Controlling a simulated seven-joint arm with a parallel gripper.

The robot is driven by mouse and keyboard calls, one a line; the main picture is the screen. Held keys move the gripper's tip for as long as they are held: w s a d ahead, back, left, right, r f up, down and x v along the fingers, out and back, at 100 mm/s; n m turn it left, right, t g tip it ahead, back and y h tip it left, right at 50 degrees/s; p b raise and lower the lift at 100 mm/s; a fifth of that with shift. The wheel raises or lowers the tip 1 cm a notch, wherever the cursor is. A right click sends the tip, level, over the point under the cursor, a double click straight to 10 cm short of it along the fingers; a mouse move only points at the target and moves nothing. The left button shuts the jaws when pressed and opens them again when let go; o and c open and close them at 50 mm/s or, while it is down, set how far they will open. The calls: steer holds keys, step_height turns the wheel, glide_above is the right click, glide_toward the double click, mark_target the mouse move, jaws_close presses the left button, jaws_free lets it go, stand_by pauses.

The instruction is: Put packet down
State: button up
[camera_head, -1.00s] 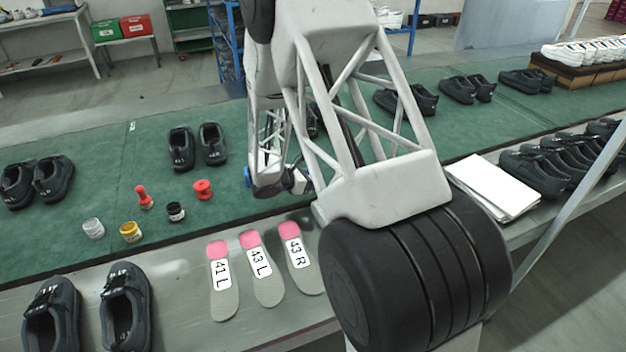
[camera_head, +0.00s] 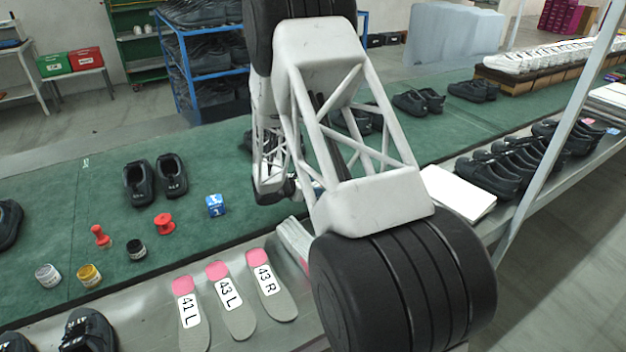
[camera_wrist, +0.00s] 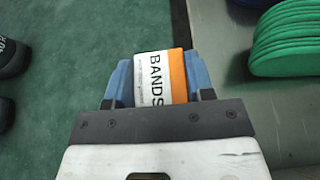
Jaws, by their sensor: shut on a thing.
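The packet (camera_wrist: 153,80), white and orange with the letters "BANDS" showing, sits between the blue fingers of my gripper (camera_wrist: 158,84) in the wrist view. My gripper is shut on it. Below it in that view lies the green belt surface (camera_wrist: 75,100), close to its border with the grey metal ledge (camera_wrist: 236,85). I cannot tell how high the packet is above the surface.
A green stack (camera_wrist: 288,45) lies right of the packet in the wrist view; a dark shoe (camera_wrist: 10,55) is at left.

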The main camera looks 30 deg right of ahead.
steer(key=shift+d, duration=1.4)
steer(key=w+d, duration=0.2)
steer(key=w, duration=0.3)
steer(key=w+d+f, duration=0.1)
steer(key=w+d, duration=0.1)
steer(key=w, duration=0.2)
steer(key=w+d, duration=0.2)
steer(key=w, duration=0.3)
steer(key=shift+w+f, duration=0.15)
steer(key=shift+w, duration=0.2)
steer(key=shift+f, duration=1.8)
steer(key=shift+f, duration=0.1)
steer(key=o, duration=1)
steer(key=shift+c, duration=0.2)
